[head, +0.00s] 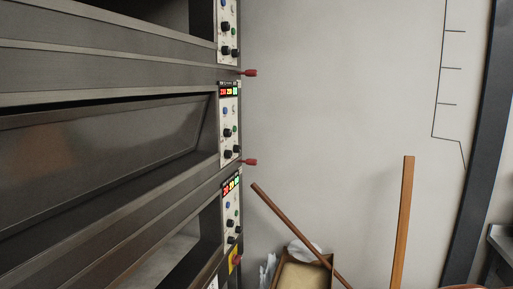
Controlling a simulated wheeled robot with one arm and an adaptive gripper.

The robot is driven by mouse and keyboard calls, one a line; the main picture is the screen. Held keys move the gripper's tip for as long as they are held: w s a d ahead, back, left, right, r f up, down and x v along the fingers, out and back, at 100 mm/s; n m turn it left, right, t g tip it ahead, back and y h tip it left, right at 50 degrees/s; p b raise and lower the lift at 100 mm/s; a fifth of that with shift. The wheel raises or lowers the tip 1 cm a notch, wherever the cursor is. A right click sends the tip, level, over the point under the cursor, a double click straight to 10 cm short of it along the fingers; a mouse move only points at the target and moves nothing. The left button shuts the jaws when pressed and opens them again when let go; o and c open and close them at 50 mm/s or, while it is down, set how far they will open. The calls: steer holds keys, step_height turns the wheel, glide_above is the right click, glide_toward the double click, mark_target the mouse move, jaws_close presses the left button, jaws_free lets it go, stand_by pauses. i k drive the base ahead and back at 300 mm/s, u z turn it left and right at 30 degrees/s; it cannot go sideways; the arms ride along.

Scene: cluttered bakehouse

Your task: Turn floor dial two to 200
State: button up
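A stacked deck oven with narrow white control panels fills the left side. The top panel (228,30) is cut by the upper frame edge. The middle panel (229,125) has a lit red, yellow and green display, a blue button, a green button and dark round dials (227,133). The bottom panel (231,215) has a similar lit display and dials. Labels, digits and pointer positions are too small to read, so I cannot tell which dial is floor dial two. My gripper is not in view.
Red-tipped levers (249,72) stick out right of the panels. A brown pole (290,225) leans diagonally near a cardboard box (328,276) at the bottom. An upright wooden plank (403,220) stands right of it. Pale wall (340,100) shows between the oven and the plank.

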mark_target(236, 147)
steer(key=u, duration=0.25)
steer(key=i, duration=0.6)
steer(key=u, duration=0.5)
